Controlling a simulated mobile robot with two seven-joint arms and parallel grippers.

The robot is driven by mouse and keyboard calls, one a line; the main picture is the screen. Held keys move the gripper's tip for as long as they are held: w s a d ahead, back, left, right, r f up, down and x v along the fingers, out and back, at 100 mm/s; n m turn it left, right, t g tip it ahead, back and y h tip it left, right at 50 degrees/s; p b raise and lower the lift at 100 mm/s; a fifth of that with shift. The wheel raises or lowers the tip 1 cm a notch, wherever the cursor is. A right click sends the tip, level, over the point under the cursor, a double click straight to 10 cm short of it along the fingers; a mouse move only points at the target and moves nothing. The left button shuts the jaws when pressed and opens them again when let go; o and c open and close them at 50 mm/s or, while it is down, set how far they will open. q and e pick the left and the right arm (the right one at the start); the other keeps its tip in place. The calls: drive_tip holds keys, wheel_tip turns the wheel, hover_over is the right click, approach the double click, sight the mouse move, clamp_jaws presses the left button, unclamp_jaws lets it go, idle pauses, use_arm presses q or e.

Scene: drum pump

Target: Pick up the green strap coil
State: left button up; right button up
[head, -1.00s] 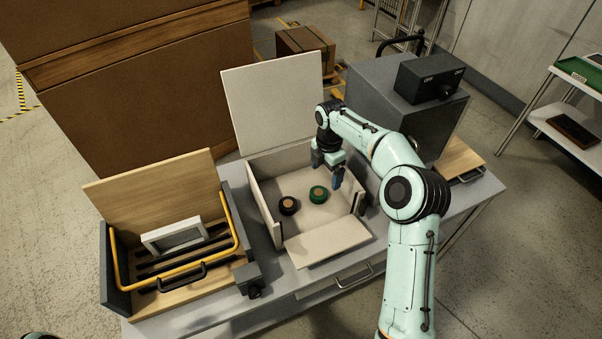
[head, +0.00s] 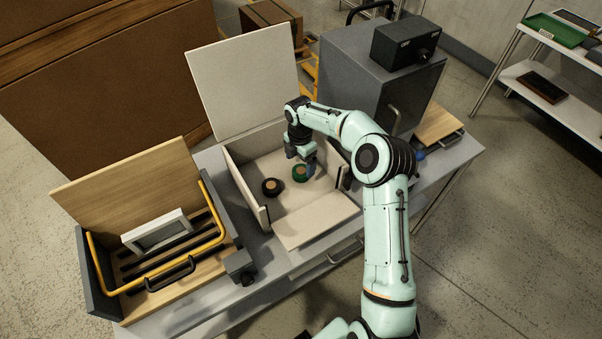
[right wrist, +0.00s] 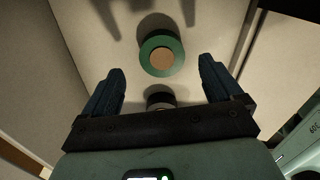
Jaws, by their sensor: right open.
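The green strap coil (head: 299,174) lies flat on the floor of an open white box (head: 312,222). It is a green ring around a tan core. In the right wrist view the coil (right wrist: 161,53) sits just beyond and between the fingertips, with nothing covering it. My right gripper (head: 301,161) is open and empty inside the box, above and close to the coil. The right wrist view shows its two dark blue fingers (right wrist: 161,70) spread wide. My left gripper is not in view.
A black coil (head: 271,187) lies left of the green one. The box's lid (head: 243,80) stands raised behind; its front panel is folded down. A wooden case (head: 120,185) with a yellow handle stands left. A grey cabinet (head: 365,95) stands close on the right.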

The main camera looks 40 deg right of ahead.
sight(301, 171)
wheel_tip(301, 171, down, 4)
drive_tip(key=shift+s+f, duration=0.1)
drive_tip(key=shift+s, duration=0.05)
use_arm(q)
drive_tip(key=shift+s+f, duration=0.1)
use_arm(e)
drive_tip(key=c, duration=1.2)
drive_tip(key=shift+o, duration=0.2)
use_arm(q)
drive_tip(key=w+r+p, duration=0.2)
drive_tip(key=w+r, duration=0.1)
use_arm(e)
wheel_tip(301, 171, up, 20)
